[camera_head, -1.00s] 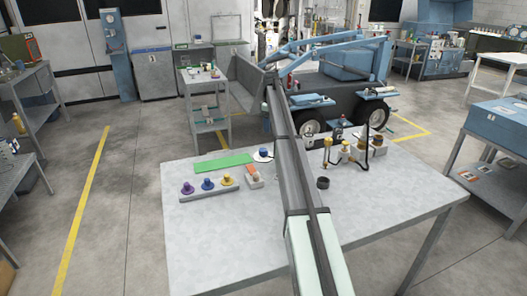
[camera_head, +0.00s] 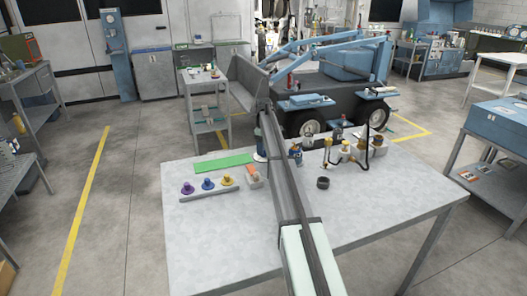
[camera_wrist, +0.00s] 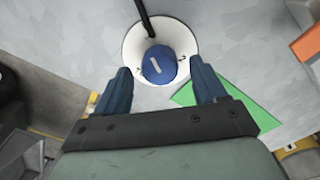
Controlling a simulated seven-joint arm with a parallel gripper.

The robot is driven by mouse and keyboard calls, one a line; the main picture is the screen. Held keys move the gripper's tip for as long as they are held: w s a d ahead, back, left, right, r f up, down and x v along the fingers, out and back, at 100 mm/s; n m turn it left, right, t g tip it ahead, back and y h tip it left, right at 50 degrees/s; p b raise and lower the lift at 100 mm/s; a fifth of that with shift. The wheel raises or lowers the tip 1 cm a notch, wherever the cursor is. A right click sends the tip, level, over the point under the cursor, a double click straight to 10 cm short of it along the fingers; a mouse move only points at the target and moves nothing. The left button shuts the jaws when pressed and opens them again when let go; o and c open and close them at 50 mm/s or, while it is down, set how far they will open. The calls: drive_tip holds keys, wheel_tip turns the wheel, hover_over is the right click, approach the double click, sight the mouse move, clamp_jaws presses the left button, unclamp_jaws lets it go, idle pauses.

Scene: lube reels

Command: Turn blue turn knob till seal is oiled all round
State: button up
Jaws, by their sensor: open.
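In the wrist view a blue turn knob (camera_wrist: 159,64) with a white mark on top stands on a round white disc (camera_wrist: 183,38). My gripper (camera_wrist: 160,70) is open, with one dark blue finger on each side of the knob. I cannot tell whether either finger touches it. In the head view my arm mostly hides this knob and disc. Another blue knob (camera_head: 208,184) stands at the table's left between a purple knob (camera_head: 188,188) and a yellow knob (camera_head: 226,181). A dark ring (camera_head: 323,183) lies right of my arm; I cannot tell whether it is the seal.
A green sheet (camera_head: 222,163) lies at the table's back left. A small block with an orange top (camera_head: 252,172) sits near my arm. Pumps and fittings with a black hose (camera_head: 361,165) stand at the back right. The table front (camera_head: 220,245) is clear.

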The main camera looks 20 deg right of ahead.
drive_tip(key=shift+f, duration=1.1)
drive_tip(key=c, duration=1.1)
